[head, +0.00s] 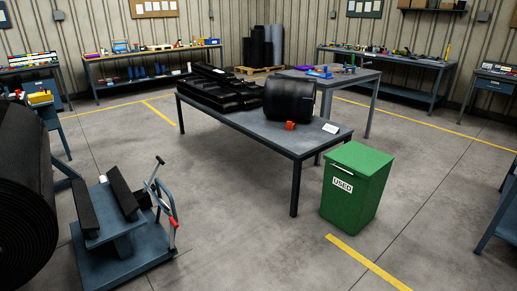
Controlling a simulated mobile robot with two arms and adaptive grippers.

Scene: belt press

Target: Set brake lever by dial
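A blue-grey wheeled-looking stand (125,250) with two dark sloping pads stands at the lower left. Thin grey bars rise at its right side, and one low bar carries a red grip (172,222); this may be the brake lever, but I cannot be sure. The upper bar (157,170) ends in a dark knob. I cannot make out a dial anywhere. Neither of my grippers is in view.
A large black roll (22,190) fills the left edge. A dark table (320,141) holds black belt parts, a black roll (290,100), an orange-red item and a white card. A green "USED" bin (357,185) stands beside it. Floor between stand and bin is clear.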

